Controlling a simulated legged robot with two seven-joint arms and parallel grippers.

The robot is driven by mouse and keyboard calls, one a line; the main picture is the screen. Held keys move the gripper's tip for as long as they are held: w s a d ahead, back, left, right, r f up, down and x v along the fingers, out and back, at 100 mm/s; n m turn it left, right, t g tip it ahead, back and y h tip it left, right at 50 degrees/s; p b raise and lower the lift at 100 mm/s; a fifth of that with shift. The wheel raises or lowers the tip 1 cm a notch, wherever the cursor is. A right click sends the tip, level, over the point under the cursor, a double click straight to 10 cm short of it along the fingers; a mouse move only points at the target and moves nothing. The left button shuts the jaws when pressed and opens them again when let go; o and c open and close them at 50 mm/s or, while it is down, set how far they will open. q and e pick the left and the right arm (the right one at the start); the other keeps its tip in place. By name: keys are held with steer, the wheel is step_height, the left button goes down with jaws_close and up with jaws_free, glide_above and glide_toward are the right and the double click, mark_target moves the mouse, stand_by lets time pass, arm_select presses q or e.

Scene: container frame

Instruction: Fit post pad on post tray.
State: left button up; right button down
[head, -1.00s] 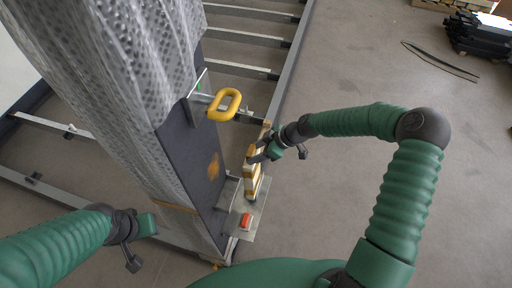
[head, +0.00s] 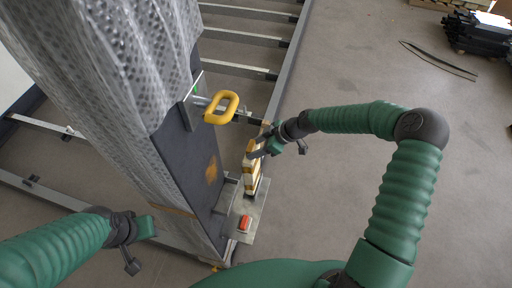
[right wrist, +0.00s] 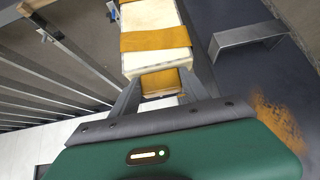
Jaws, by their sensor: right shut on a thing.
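The post pad, a cream block with orange-yellow bands (head: 250,178), is in my right gripper (head: 262,152). It stands roughly upright over or on the post tray, a pale metal plate (head: 256,208) low beside the dark post face; I cannot tell whether they touch. In the right wrist view the pad (right wrist: 152,18) extends away from my right gripper (right wrist: 158,84), whose fingers are shut on its banded near end. My left gripper (head: 142,228) is at lower left, apart from the pad; its jaws are unclear.
A tall post or load in bubble wrap (head: 120,90) fills the left. A yellow handle (head: 221,107) juts out above the pad. A small red-orange item (head: 244,222) lies on the tray. A metal frame with crossbars (head: 245,68) runs behind.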

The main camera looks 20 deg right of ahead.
steer(key=shift+f+b, duration=1)
steer(key=shift+f, duration=0.2)
steer(key=shift+c, duration=2.3)
jaws_free()
steer(key=v, duration=1.6)
steer(key=shift+d+r+b, duration=0.25)
steer(key=shift+d+b, duration=0.05)
steer(key=shift+b, duration=0.05)
steer(key=shift+s, duration=0.15)
